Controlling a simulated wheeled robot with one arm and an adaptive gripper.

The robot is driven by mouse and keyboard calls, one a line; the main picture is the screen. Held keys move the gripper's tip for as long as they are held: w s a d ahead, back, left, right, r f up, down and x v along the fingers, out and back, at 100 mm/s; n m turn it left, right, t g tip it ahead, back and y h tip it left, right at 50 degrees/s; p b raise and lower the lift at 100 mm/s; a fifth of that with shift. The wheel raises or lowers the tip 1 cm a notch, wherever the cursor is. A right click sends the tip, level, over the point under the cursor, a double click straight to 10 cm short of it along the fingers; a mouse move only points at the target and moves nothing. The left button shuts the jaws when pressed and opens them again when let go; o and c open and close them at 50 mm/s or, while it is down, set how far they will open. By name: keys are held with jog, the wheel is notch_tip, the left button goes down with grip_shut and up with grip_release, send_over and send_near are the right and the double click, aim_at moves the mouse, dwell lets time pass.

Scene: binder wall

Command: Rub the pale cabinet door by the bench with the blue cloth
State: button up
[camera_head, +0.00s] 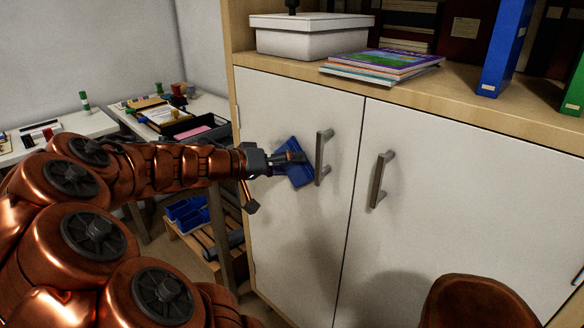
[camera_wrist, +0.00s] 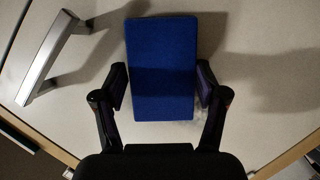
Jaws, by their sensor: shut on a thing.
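The blue cloth (camera_head: 294,163) is a flat blue pad at the left pale cabinet door (camera_head: 290,220). It looks to be against the door's face, left of that door's handle (camera_head: 323,157). My gripper (camera_head: 282,160) is shut on the blue cloth. In the wrist view the cloth (camera_wrist: 161,68) stands between the two fingers of my gripper (camera_wrist: 160,90), with the pale door (camera_wrist: 255,60) behind it. A greyish smudge shows on the door near the cloth's lower edge. Whether the cloth touches the door all over is hidden.
The right cabinet door has its own handle (camera_head: 381,179). Above stand a white box (camera_head: 310,35), magazines (camera_head: 382,64) and a blue binder (camera_head: 506,48). Desks with a black tray (camera_head: 196,132) stand at left. A brown rounded object (camera_head: 478,302) is in front at lower right.

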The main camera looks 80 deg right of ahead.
aim_at(270, 141)
jog(key=shift+w+d, duration=0.9)
jog(key=shift+w, duration=0.6)
jog(key=shift+w+d, duration=0.85)
jog(key=shift+w, duration=0.7)
jog(key=shift+w+d, duration=0.9)
jog(key=shift+w, duration=0.6)
jog(key=shift+r+p, duration=0.4)
jog(key=shift+r, duration=0.9)
jog(key=shift+s+a+f+b, duration=0.15)
jog(key=shift+s+a+b, duration=0.35)
jog(key=shift+s, duration=0.3)
jog(key=shift+s+a+b, duration=1.7)
jog(key=shift+s+a, duration=0.8)
jog(key=shift+s, duration=2)
jog(key=shift+w+d+p, duration=0.15)
jog(key=shift+w+d, duration=0.5)
jog(key=shift+w, duration=0.55)
jog(key=shift+w+d+p, duration=0.1)
jog(key=shift+w+d, duration=0.6)
jog(key=shift+w, duration=0.5)
jog(key=shift+w+d+p, duration=0.15)
jog(key=shift+w+d, duration=0.5)
jog(key=shift+w, duration=0.55)
jog(key=shift+w+d, duration=0.55)
jog(key=shift+w, duration=0.3)
jog(key=shift+w+d, duration=0.55)
jog(key=shift+w, duration=0.3)
